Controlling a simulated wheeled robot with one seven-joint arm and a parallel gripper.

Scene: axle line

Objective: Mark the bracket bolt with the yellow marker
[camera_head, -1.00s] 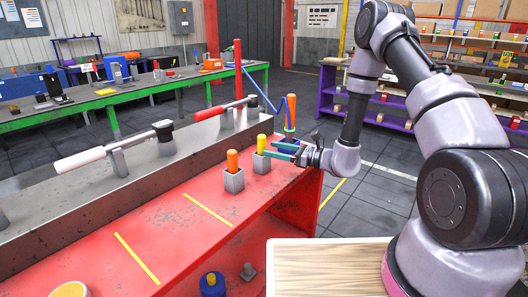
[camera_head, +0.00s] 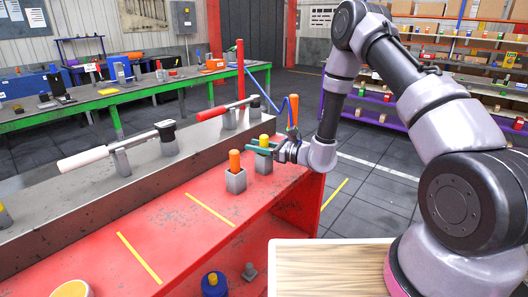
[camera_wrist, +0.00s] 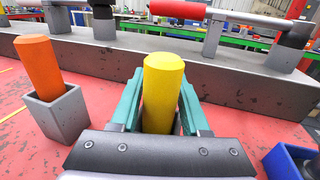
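The yellow marker (camera_head: 264,138) stands upright in a small grey square holder (camera_head: 264,164) near the far right end of the red bench. In the wrist view the yellow marker (camera_wrist: 163,85) rises between the two green fingers of my gripper (camera_wrist: 161,105). The fingers are open on either side of it, with the marker's base partly hidden by the gripper body. In the head view my gripper (camera_head: 262,147) is level with the marker. I cannot tell which part is the bracket bolt.
An orange marker (camera_head: 234,161) stands in a neighbouring grey holder, close to the left. A blue container (camera_wrist: 292,160) is close on the right. A grey beam (camera_head: 75,212) with a white-handled lever (camera_head: 90,158) and a red-handled lever (camera_head: 222,109) runs behind. The bench's taped middle is clear.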

